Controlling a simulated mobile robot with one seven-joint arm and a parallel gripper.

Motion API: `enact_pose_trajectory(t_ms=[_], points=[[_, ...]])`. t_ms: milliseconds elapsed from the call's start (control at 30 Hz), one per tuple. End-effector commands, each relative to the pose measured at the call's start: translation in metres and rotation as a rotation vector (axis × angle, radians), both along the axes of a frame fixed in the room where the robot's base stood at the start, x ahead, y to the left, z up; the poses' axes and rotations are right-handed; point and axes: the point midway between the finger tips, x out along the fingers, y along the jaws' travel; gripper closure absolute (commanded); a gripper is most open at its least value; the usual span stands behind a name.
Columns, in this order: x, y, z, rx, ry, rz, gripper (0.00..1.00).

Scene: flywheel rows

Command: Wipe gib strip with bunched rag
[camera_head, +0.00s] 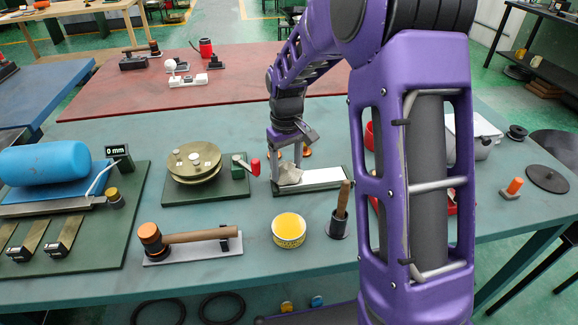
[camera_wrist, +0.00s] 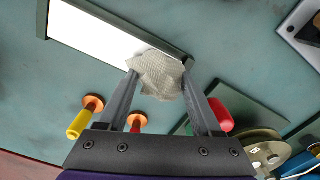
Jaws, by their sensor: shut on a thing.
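The gib strip (camera_head: 324,177) appears to be the long, bright white bar lying in a dark shallow holder on the teal bench, right of the brass disc stand. It also shows in the wrist view (camera_wrist: 95,32). My gripper (camera_head: 287,164) points down at the strip's left end, shut on a beige bunched rag (camera_head: 290,176). In the wrist view the rag (camera_wrist: 161,77) sits between both fingertips and overlaps the end of the strip. It looks to be on or just above the surface; I cannot tell if it touches.
A brass disc stand (camera_head: 194,164) with a red-handled clamp is close on the left. A yellow-topped tin (camera_head: 289,229) and a wooden-handled tool in a dark cup (camera_head: 338,222) stand in front. A hammer (camera_head: 190,240) lies front left. Orange-based handles (camera_wrist: 92,104) are behind the strip.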

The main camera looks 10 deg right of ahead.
Motion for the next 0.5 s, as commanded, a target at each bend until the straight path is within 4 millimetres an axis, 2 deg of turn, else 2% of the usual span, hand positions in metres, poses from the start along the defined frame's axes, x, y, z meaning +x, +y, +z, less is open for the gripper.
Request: enact_pose_trajectory(t_ms=[33,500], points=[[0.002,0.000,0.020,0.000,-0.010,-0.002,0.79],[0.001,0.003,0.060,-0.001,-0.006,-0.004,0.79]])
